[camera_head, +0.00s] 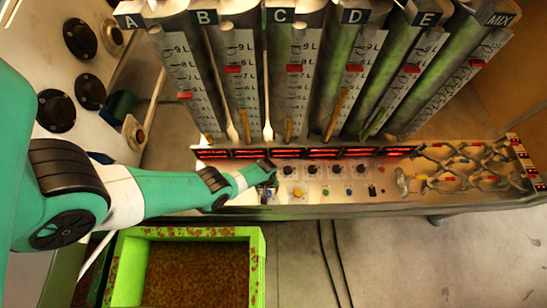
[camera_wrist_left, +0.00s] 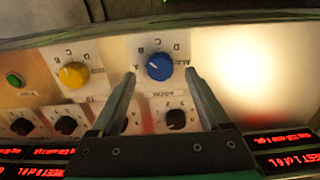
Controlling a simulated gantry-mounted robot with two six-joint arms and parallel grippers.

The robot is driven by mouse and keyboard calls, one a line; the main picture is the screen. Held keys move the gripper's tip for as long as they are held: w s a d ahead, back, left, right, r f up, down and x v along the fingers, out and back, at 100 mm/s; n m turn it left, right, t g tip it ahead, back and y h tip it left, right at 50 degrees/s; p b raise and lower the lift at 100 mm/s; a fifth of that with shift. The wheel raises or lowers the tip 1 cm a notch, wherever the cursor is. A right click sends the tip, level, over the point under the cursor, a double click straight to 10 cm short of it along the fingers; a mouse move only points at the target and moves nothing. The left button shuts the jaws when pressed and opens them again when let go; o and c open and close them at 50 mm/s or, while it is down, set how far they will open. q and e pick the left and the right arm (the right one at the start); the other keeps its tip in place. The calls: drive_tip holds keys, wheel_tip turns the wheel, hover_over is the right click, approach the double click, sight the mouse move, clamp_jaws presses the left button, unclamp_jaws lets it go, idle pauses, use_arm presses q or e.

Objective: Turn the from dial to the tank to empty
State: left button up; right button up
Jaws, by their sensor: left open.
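In the left wrist view a blue dial (camera_wrist_left: 159,67) sits on a pale panel with letters around it, including B, D and what looks like ALL. A yellow dial (camera_wrist_left: 73,75) with its own letters is to its left and shows in the head view (camera_head: 298,192). I cannot read which is the from dial. My left gripper (camera_wrist_left: 160,76) is open, its fingers on either side of the blue dial; contact is unclear. In the head view the left gripper (camera_head: 269,184) is at the panel and hides most of the blue dial. My right gripper is not in view.
Upright tanks labelled A (camera_head: 130,21) to E (camera_head: 427,19) and MIX (camera_head: 498,19) stand behind the panel, with red markers on their scales. Small black knobs (camera_wrist_left: 175,118) and red displays (camera_head: 322,153) line the panel. A green bin (camera_head: 257,265) stands below.

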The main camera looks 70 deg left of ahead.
use_arm(q)
wheel_tip(320, 180, down, 3)
drive_tip(key=shift+r+b, duration=0.1)
drive_tip(key=shift+b, duration=0.7)
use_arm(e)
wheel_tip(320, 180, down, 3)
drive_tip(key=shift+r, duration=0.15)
use_arm(q)
drive_tip(key=shift+r, duration=0.1)
clamp_jaws()
